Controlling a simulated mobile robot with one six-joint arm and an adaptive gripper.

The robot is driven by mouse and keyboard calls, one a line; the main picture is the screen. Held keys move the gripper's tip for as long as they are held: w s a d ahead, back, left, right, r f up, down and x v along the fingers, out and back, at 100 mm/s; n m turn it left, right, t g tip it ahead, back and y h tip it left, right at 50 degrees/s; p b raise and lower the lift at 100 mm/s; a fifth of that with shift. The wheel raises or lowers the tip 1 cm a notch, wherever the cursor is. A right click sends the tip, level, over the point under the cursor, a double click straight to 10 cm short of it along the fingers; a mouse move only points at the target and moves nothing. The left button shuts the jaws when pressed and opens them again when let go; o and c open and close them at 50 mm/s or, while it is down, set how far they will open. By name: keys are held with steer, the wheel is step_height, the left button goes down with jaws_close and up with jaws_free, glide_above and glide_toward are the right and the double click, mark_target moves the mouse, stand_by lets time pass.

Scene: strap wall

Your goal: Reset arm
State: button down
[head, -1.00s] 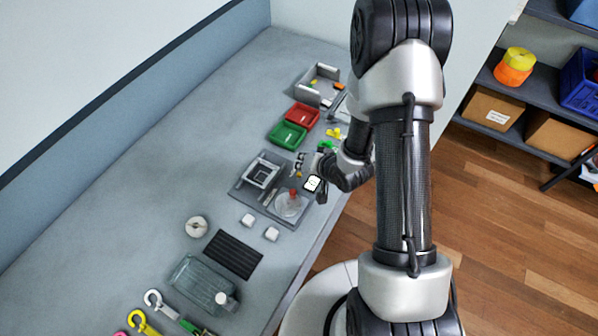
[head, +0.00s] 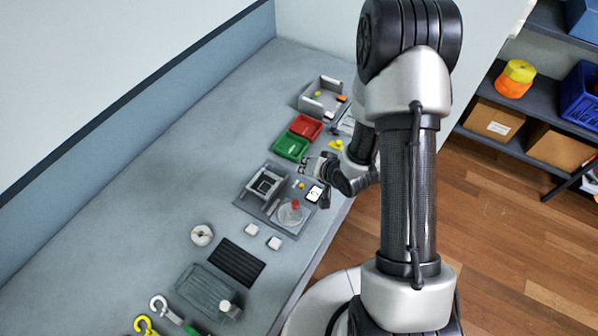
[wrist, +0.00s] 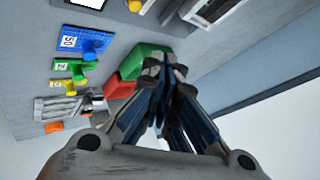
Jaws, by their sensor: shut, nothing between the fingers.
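My gripper (head: 312,167) is above the right edge of the grey workbench (head: 160,170), partly hidden by my own arm in the head view. In the wrist view my gripper (wrist: 165,75) has its fingers together with nothing between them. It hangs clear of the bench. A green tray (head: 291,146) and a red tray (head: 306,127) lie beyond it. A grey fixture plate (head: 248,205) with a square frame and a red-topped clear dome (head: 291,212) lies nearer.
A grey open box (head: 318,97) stands at the far end. A white spool (head: 202,235), a black ribbed mat (head: 237,262) and coloured hooks (head: 145,325) lie nearer. Shelves with a cardboard box (head: 495,121) stand at right. The left bench surface is clear.

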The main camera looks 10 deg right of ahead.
steer(key=shift+r, duration=0.1)
steer(key=s+d+r+n+g+h+b, duration=0.1)
steer(key=s+d+r+h, duration=0.1)
steer(key=r, duration=0.6)
steer(key=s+d+r+n+h+b, duration=0.1)
steer(key=s+d+r+h+b, duration=0.15)
steer(key=r, duration=0.65)
steer(key=s+a+r+n+g, duration=0.1)
steer(key=s+r, duration=0.3)
steer(key=s, duration=0.6)
steer(key=s+a+r+n+g+y+b, duration=0.1)
steer(key=s+a+r, duration=0.3)
steer(key=s, duration=0.7)
steer(key=shift+s+a+r+n+g, duration=0.2)
steer(key=shift+s+n+g, duration=0.1)
steer(key=shift+n+g, duration=0.1)
